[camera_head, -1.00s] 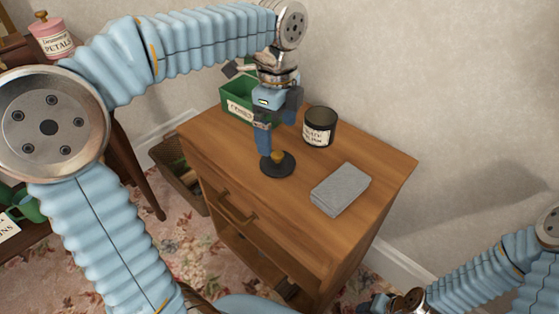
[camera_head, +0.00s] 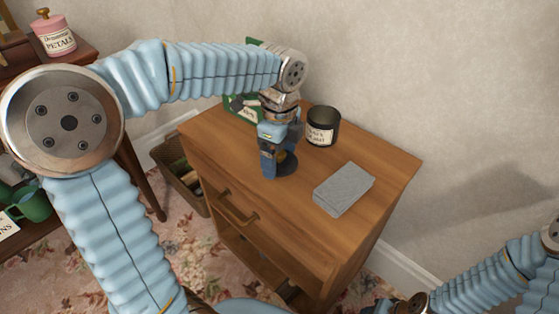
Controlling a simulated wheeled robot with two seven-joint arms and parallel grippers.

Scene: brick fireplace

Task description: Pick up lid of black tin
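The black tin (camera_head: 323,129) stands upright on the wooden cabinet with its top uncovered and a pale label facing me. Its lid (camera_head: 289,164) is a dark disc lying flat on the cabinet top, left of and nearer than the tin. My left gripper (camera_head: 275,165) points down over the lid, and its fingers hide the brass knob and much of the disc. I cannot tell whether the fingers are closed on the knob. My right gripper (camera_head: 385,305) shows only partly at the bottom edge, away from the cabinet, and its state is unclear.
A grey block (camera_head: 343,189) lies on the cabinet (camera_head: 390,165) right of the lid. A green box (camera_head: 240,108) stands behind my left wrist, partly hidden. A pink tin (camera_head: 53,36) stands on the furniture at left. A basket (camera_head: 178,170) is beside the cabinet. The wall is close behind.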

